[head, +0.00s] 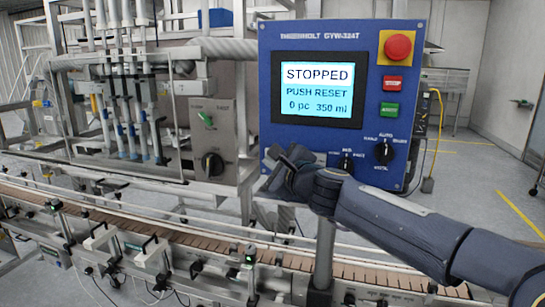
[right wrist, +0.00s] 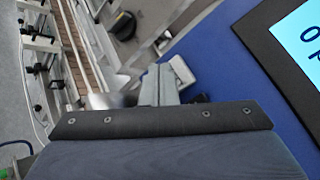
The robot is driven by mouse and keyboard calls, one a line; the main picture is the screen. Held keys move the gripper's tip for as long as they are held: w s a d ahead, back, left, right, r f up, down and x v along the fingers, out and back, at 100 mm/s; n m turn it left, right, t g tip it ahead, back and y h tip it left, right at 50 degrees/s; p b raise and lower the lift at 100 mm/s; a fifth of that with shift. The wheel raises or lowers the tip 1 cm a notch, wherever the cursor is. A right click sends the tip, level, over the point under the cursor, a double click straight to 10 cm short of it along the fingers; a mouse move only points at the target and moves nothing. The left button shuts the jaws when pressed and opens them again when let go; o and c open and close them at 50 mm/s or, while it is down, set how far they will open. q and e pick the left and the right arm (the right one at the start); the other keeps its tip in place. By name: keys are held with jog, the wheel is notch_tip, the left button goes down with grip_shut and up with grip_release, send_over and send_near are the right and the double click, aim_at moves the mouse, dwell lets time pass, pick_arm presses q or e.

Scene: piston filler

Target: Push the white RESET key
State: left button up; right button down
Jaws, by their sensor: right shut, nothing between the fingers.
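The blue control panel (head: 268,120) carries a lit screen (head: 318,88) that reads STOPPED, PUSH RESET, 0 pc 350 ml. My right gripper (head: 284,172) is at the panel's lower left corner, below the screen, and hides that part of the panel in the head view. No white key shows there in that view. In the right wrist view my shut, empty fingers (right wrist: 160,84) point at the panel's edge. A pale block (right wrist: 182,71) at their tips looks like the white RESET key; I cannot tell whether they touch it. My left gripper is not in view.
A red round button (head: 398,46), a red key (head: 393,83), a green key (head: 389,109) and two black knobs (head: 384,152) (head: 346,161) sit on the panel. The conveyor (head: 200,227) runs below. The filler's grey box (head: 212,140) stands left.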

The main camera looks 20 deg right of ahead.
dwell(0.5)
jog(key=shift+w+d, duration=0.25)
jog(key=shift+w, duration=0.1)
jog(key=shift+w+d, duration=0.25)
jog(key=shift+w, duration=0.1)
dwell(0.6)
dwell(0.4)
jog(key=shift+s+a, duration=0.45)
jog(key=shift+s, duration=0.25)
jog(key=s+a, duration=0.1)
jog(key=s, duration=0.1)
jog(key=s+a, duration=0.2)
jog(key=shift+s+b, duration=0.1)
jog(key=shift+b, duration=0.25)
jog(key=shift+d, duration=0.1)
